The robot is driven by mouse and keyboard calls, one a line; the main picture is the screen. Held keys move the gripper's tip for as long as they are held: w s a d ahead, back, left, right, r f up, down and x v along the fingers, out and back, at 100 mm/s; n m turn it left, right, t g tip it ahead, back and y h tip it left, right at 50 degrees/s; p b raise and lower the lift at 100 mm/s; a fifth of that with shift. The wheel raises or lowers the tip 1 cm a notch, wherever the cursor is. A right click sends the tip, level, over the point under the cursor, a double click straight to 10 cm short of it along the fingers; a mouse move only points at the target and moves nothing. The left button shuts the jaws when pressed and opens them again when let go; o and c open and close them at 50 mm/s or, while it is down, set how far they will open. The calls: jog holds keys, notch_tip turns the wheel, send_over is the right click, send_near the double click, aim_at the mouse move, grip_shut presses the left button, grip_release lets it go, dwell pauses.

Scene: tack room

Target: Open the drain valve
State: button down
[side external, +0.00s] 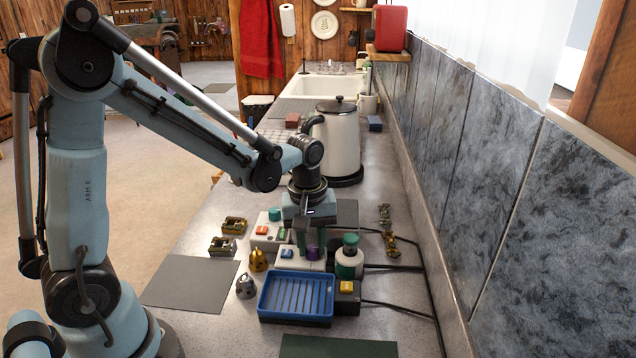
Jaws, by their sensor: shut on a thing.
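My gripper (311,246) points down over the counter and is shut on a purple knob (312,250). The knob stands on a low white box that also has a blue button (287,253). The fingers partly hide the knob, so I cannot tell how far it is turned. No label shows which part is the drain valve. Just behind and left is another white box (258,241) with an orange button (262,230), a green part (281,234) and a teal knob (274,214).
A white jar with a green cap (349,258) stands close right of my gripper. In front are a blue ribbed tray (296,313) and a yellow-buttoned box (347,288). A kettle (338,145) stands behind. Black cables (395,268) run right. A grey mat (192,285) lies bare at left.

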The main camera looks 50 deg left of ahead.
jog(key=m, duration=0.4)
jog(key=shift+m, duration=0.3)
jog(key=m, duration=0.4)
jog(key=shift+m, duration=0.3)
jog(key=m, duration=0.4)
jog(key=shift+g, duration=0.3)
jog(key=shift+m, duration=2.2)
jog(key=c, duration=0.9)
grip_release()
jog(key=shift+w, duration=0.1)
jog(key=shift+o, duration=0.2)
jog(key=shift+a+r, duration=0.1)
